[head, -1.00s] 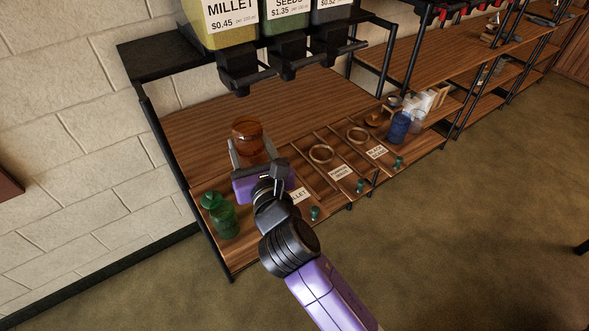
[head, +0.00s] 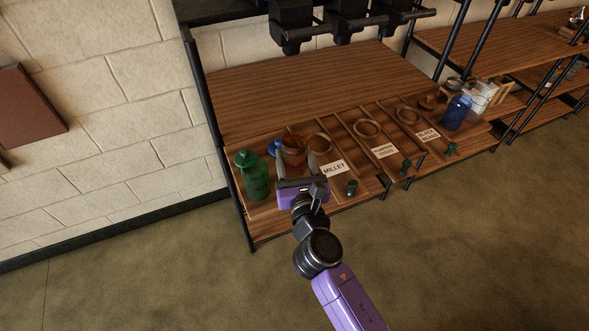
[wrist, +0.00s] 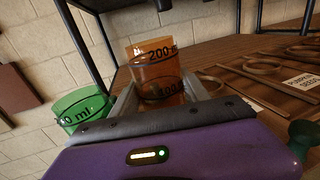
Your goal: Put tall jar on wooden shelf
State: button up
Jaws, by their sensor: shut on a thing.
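My gripper (head: 297,176) is shut on a see-through amber jar (head: 294,152), with a finger on either side. In the wrist view the amber jar (wrist: 157,68) is upright or nearly so and carries dark volume marks. It looks empty. The wooden shelf (head: 310,92) is the broad brown board behind and below it. The jar shows in front of the shelf's left front part. I cannot tell whether its base touches the wood. A green jar (head: 255,178) stands to its left, at the shelf's left front corner.
A small blue object (head: 274,147) shows beside the amber jar. Wooden rings (head: 367,128) and label cards (head: 334,168) line the front. A blue jar (head: 456,112) stands at the right. Black dispensers (head: 297,30) hang above. The shelf's back middle is bare.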

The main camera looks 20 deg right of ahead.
aim_at(296, 176)
jog(key=shift+f+b, duration=0.6)
jog(key=shift+f, duration=0.95)
jog(key=shift+f, duration=0.15)
jog(key=o, duration=1.6)
jog(key=shift+r, duration=0.2)
jog(key=b+v, duration=0.1)
jog(key=v, duration=1.1)
jog(key=shift+b, duration=0.3)
